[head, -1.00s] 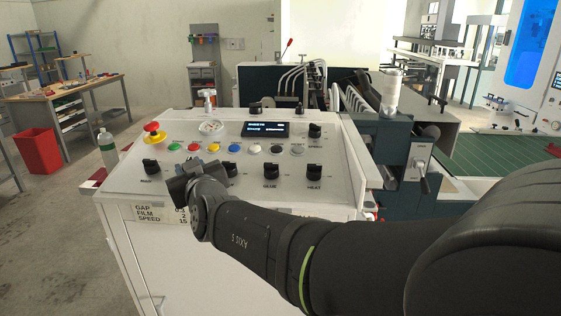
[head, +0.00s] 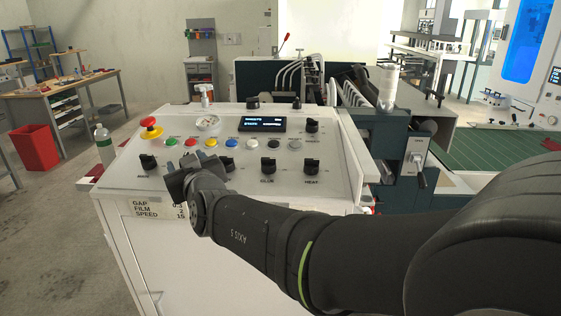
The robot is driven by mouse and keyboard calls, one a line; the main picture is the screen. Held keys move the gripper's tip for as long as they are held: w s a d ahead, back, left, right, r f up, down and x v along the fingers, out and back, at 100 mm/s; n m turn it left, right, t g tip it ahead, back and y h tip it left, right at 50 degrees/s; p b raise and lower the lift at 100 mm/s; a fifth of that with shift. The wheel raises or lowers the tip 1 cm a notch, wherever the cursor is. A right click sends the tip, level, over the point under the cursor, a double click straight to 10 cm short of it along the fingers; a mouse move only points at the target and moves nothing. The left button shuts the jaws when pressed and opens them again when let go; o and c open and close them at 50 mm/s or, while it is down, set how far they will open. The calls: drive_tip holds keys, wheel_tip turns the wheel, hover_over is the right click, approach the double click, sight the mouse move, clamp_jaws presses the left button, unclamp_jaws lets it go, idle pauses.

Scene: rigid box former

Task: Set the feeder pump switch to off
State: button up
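The white control panel (head: 330,181) stands ahead of me with a row of black rotary knobs along its front. One black knob (head: 227,163) is partly hidden behind my gripper, and its label cannot be read. It may be the feeder pump switch, but I cannot confirm this. The other front knobs are a left knob (head: 148,162), a glue knob (head: 268,165) and a heat knob (head: 311,165). My gripper (head: 176,183) is over the panel's front edge, between the left knob and the partly hidden one. Its fingers are dark and seen edge-on, so their opening is unclear.
A red and yellow emergency stop (head: 150,128), several coloured buttons (head: 211,142), a lit display (head: 262,124) and a speed knob (head: 312,126) are on the panel. A spray bottle (head: 205,94) is behind it. A clear bottle (head: 104,145) stands at its left.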

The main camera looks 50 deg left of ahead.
drive_tip(key=v, duration=1.7)
drive_tip(key=shift+d, duration=0.1)
drive_tip(key=x, duration=1.6)
drive_tip(key=shift+a, duration=0.35)
drive_tip(key=shift+d, duration=0.15)
drive_tip(key=shift+w+a+f, duration=0.1)
drive_tip(key=shift+w+a, duration=0.05)
drive_tip(key=shift+a, duration=0.35)
drive_tip(key=shift+m+t, duration=0.3)
drive_tip(key=shift+t, duration=0.3)
idle(1.8)
drive_tip(key=shift+s+m+t+h, duration=0.25)
drive_tip(key=shift+m+t+h, duration=0.15)
drive_tip(key=shift+m+t, duration=0.7)
drive_tip(key=shift+a+m+t+h, duration=0.1)
drive_tip(key=shift+m+t+h, duration=0.5)
drive_tip(key=shift+m+t, duration=0.6)
